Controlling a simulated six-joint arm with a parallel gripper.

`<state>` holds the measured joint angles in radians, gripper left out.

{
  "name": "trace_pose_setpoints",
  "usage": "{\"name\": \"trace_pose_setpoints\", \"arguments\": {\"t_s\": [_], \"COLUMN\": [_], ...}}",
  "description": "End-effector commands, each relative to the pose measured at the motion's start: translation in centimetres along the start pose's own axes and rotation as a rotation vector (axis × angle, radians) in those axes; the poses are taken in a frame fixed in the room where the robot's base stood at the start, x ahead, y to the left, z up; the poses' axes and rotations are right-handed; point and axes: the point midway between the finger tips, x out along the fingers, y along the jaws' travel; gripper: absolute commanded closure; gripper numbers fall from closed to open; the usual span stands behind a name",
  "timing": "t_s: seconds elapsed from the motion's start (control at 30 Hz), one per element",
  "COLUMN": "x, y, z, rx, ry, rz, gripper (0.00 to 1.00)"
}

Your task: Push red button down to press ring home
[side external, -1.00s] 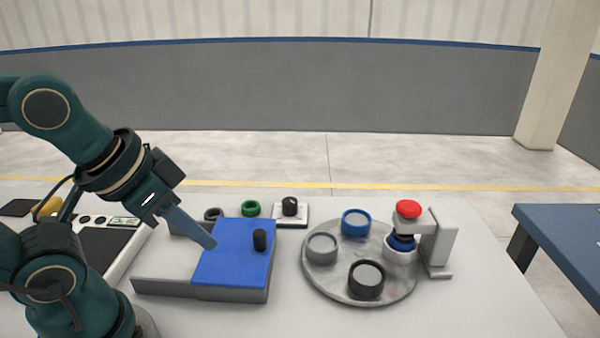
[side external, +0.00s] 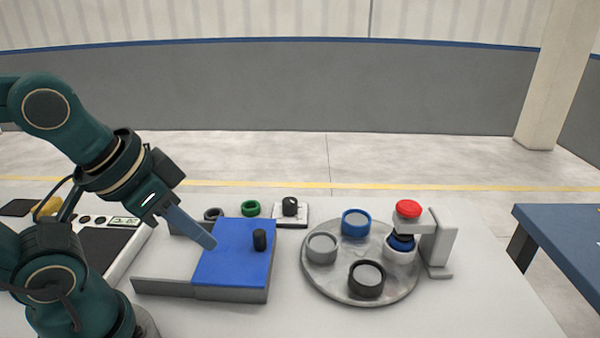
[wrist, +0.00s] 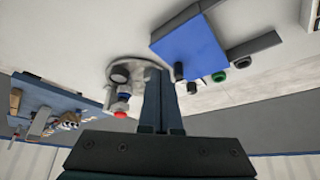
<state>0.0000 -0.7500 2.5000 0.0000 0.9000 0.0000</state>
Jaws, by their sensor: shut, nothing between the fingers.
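The red button (side external: 408,208) tops a light grey press (side external: 440,245) at the right of the turntable; it also shows in the wrist view (wrist: 120,115). A blue ring (side external: 402,243) sits under the press head, over a light grey holder (side external: 398,257) on the turntable. Whether the ring is fully seated I cannot tell. My gripper (side external: 211,245) is shut and empty, over the blue lid of a box at left, well apart from the button. Its closed fingers show in the wrist view (wrist: 163,100).
The round grey turntable (side external: 325,287) carries a blue-ringed cup (side external: 355,222), a grey cup (side external: 321,247) and a black cup (side external: 367,278). The blue lid (side external: 232,265) has a black handle (side external: 260,240). A green ring (side external: 251,208) and a black knob (side external: 290,206) stand behind.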

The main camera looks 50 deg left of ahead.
Motion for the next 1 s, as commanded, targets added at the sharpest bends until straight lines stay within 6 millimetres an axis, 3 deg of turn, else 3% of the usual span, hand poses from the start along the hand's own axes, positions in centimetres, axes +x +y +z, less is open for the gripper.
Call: {"name": "trace_pose_setpoints", "arguments": {"t_s": [0.37,0.47,0.67,1.0], "x": [0.0,-0.5,-3.1,-5.5], "y": [0.0,0.3,1.4,4.4], "z": [0.0,-0.9,-6.3,-18.1], "rx": [-0.005,-0.024,-0.083,-0.182], "ry": [0.0,0.029,0.136,0.241], "rz": [0.0,0.013,0.071,0.219], "gripper": [1.0,1.0,1.0,1.0]}}
